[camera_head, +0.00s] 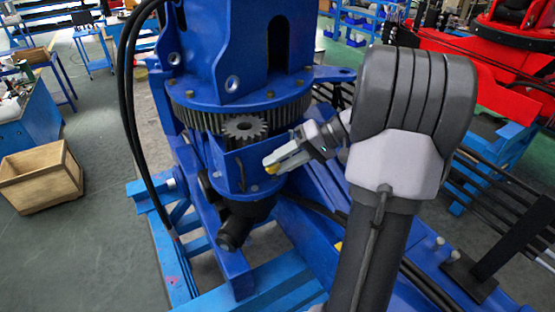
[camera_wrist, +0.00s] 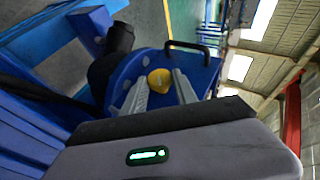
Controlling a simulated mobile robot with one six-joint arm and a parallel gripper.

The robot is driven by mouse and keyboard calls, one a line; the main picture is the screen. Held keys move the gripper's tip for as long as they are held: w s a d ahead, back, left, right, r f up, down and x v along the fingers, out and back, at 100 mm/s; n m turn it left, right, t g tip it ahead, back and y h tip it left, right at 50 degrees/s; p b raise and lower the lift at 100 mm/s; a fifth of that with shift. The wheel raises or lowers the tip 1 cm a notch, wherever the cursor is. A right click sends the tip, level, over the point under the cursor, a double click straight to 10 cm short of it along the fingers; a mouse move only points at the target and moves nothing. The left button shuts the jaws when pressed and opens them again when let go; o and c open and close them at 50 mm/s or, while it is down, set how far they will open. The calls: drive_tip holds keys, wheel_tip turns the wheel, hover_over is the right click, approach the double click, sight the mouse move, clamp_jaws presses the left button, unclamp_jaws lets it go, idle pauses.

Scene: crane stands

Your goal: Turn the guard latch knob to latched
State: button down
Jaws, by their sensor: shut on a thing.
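The yellow guard latch knob (camera_wrist: 159,80) sits on the face of the blue guard (camera_wrist: 124,72) in the wrist view. In the head view only a small part of the knob (camera_head: 271,169) shows beside the fingertips. My gripper (camera_head: 275,163) reaches in from the right to the front of the guard (camera_head: 228,163). In the wrist view my gripper (camera_wrist: 160,82) has one finger on each side of the knob and is shut on it. The fingers hide part of the knob, and I cannot tell which way it is turned.
A grey toothed pinion (camera_head: 244,127) and a large ring gear stand just above the guard. A black handle (camera_wrist: 190,47) sticks out from the guard near the knob. A dark motor-like cylinder (camera_head: 236,226) hangs below. A wooden crate (camera_head: 40,178) stands on the floor at left.

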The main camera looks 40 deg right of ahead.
drive_tip(key=shift+d+f+m+t+y, duration=0.15)
drive_tip(key=shift+m+t+y, duration=0.3)
drive_tip(key=shift+y, duration=0.55)
drive_tip(key=shift+f+m+t+y, duration=0.3)
drive_tip(key=shift+t+y, duration=0.3)
drive_tip(key=shift+y, duration=0.4)
drive_tip(key=shift+d+f+m+t+y, duration=0.15)
drive_tip(key=shift+m+t+y, duration=0.3)
drive_tip(key=shift+y, duration=0.55)
drive_tip(key=shift+a, duration=0.1)
drive_tip(key=c, duration=1)
unclamp_jaws()
drive_tip(key=shift+a, duration=0.1)
drive_tip(key=p+v, duration=0.1)
drive_tip(key=v, duration=1.1)
drive_tip(key=shift+f+p, duration=0.3)
drive_tip(key=shift+p, duration=0.1)
